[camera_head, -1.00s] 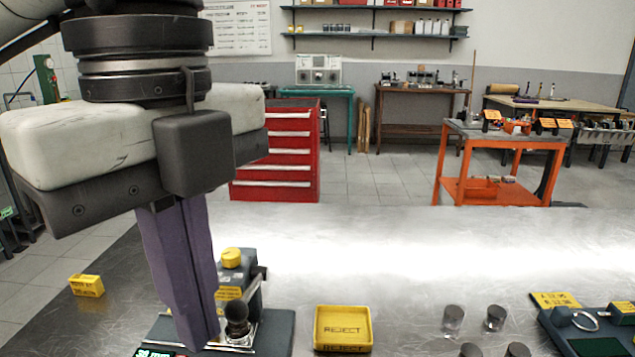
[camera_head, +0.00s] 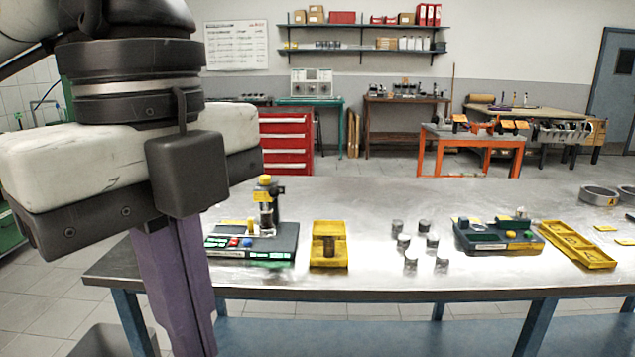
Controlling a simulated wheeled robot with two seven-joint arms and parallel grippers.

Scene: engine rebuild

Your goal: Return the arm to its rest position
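My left arm comes in from the upper left. Its gripper (camera_head: 180,345) hangs pointing down at the left, its two purple fingers side by side with only a seam between them. The fingertips run to the bottom edge of the picture, and no object shows between the visible parts of the fingers. The gripper is in front of the left end of the metal workbench (camera_head: 365,280) in the picture and covers part of it. My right gripper is not in view.
On the bench stand a gauge station (camera_head: 268,215), a yellow tray (camera_head: 329,258) with an unclear darker shape inside, several metal cylinders (camera_head: 432,241), a green-topped fixture (camera_head: 497,237), a long yellow tray (camera_head: 577,244) and metal rings (camera_head: 598,195). Bare bench lies between them.

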